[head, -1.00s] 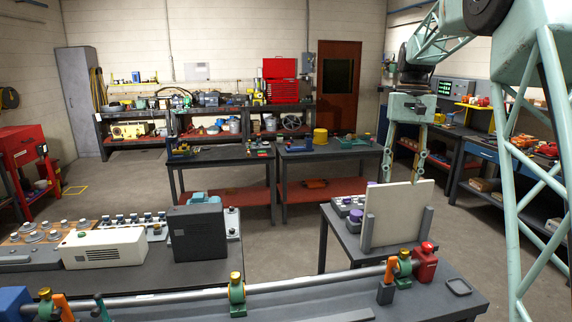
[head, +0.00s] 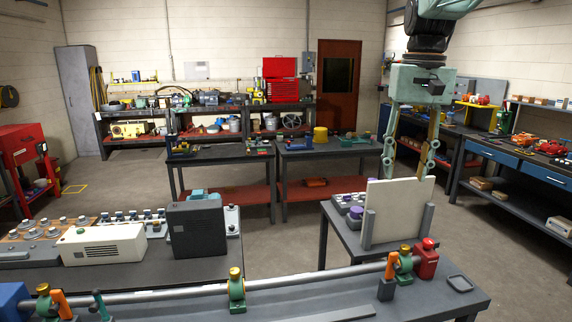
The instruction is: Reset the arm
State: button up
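My gripper (head: 408,158) hangs from my arm at the upper right of the head view, fingers pointing down. Its two long fingers are spread apart with a clear gap, and nothing shows between them. The fingertips look to be near the top edge of an upright pale panel (head: 397,211); I cannot tell whether they are behind it or touch it. My arm link shows above the gripper at the top edge of the picture.
The panel stands in dark holders on a small table (head: 332,220) with purple-capped parts (head: 355,212). A front bench (head: 330,290) carries a long rod (head: 310,278). A black box (head: 197,228) and a white box (head: 102,246) stand at left. Floor at right (head: 500,250) is clear.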

jog(key=s+a+f+n+t+b, duration=0.1)
jog(key=s+a, duration=0.2)
jog(key=s, duration=0.8)
jog(key=s+a+f+t+b, duration=0.1)
jog(key=s+a+b, duration=0.15)
jog(key=s, duration=0.85)
jog(key=s+a+f, duration=0.1)
jog(key=s+f, duration=0.4)
jog(key=s, duration=0.4)
jog(key=s+a+f+t+b, duration=0.1)
jog(key=s+f, duration=0.4)
jog(key=s, duration=0.3)
jog(key=shift+s+a+n+t, duration=0.2)
jog(key=shift+s+n+t, duration=0.1)
jog(key=shift+s+n, duration=0.1)
jog(key=shift+d+r, duration=0.1)
